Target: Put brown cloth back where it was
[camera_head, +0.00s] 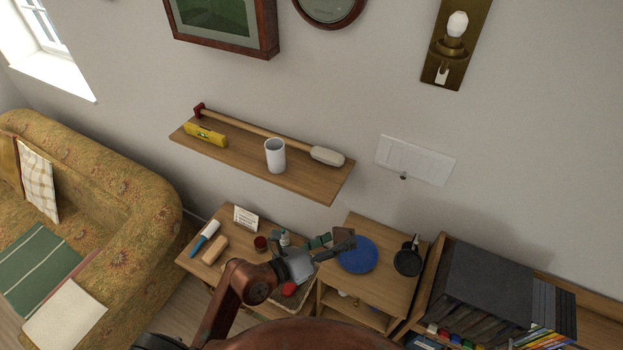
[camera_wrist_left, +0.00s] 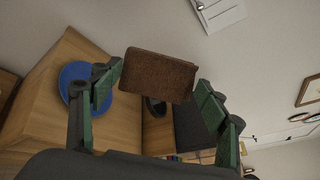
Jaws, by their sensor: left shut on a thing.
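The brown cloth (camera_wrist_left: 158,76) is a small flat rectangular piece. In the left wrist view it spans the space between the green-padded fingertips of my left gripper (camera_wrist_left: 157,88), which is shut on it. In the head view my left gripper (camera_head: 335,243) is above the wooden cabinets, and the brown cloth (camera_head: 344,233) shows as a small brown patch at its fingertips. The cloth appears held clear of the cabinet top, close to the blue round plate (camera_head: 359,255). My right gripper is not in view.
A black mug-like thing (camera_head: 408,260) stands right of the plate. The left cabinet top holds a blue-and-white tube (camera_head: 205,237), a tan block (camera_head: 215,250) and a card (camera_head: 246,218). A wall shelf (camera_head: 315,188) with a white cup (camera_head: 275,156) hangs above. A bookcase (camera_head: 436,270) is at right.

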